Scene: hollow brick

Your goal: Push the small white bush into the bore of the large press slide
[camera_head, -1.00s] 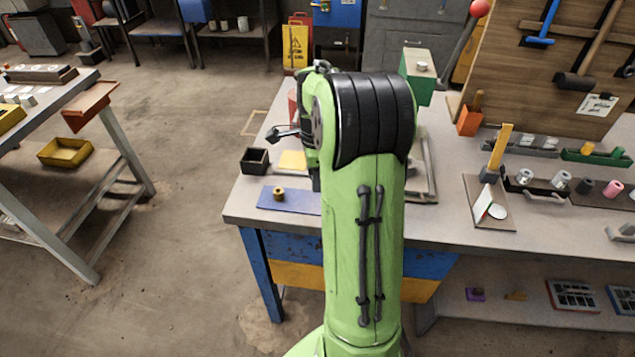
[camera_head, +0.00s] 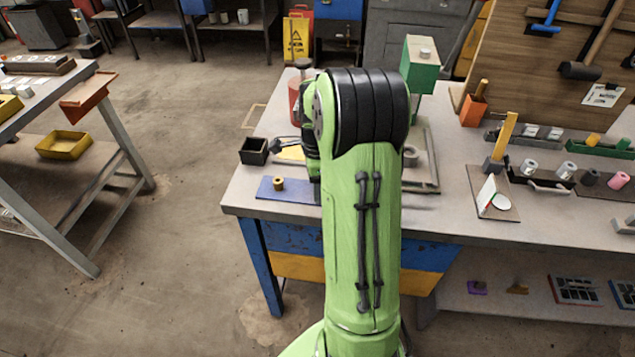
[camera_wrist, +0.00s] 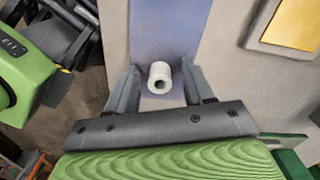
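The small white bush (camera_wrist: 160,77) stands on a blue mat (camera_wrist: 168,28) in the wrist view, with its round hole facing the camera. My gripper (camera_wrist: 162,84) has one finger on each side of the bush, with a visible gap on both sides. In the head view my arm hides the gripper and the white bush. The blue mat also shows there (camera_head: 300,194). A grey ring-shaped part (camera_head: 411,156) shows just right of my arm, partly hidden; I cannot tell whether it belongs to the large press slide.
A brass bush (camera_head: 278,183) stands on the blue mat. A black open box (camera_head: 254,151) and a yellow pad (camera_wrist: 294,24) are nearby.

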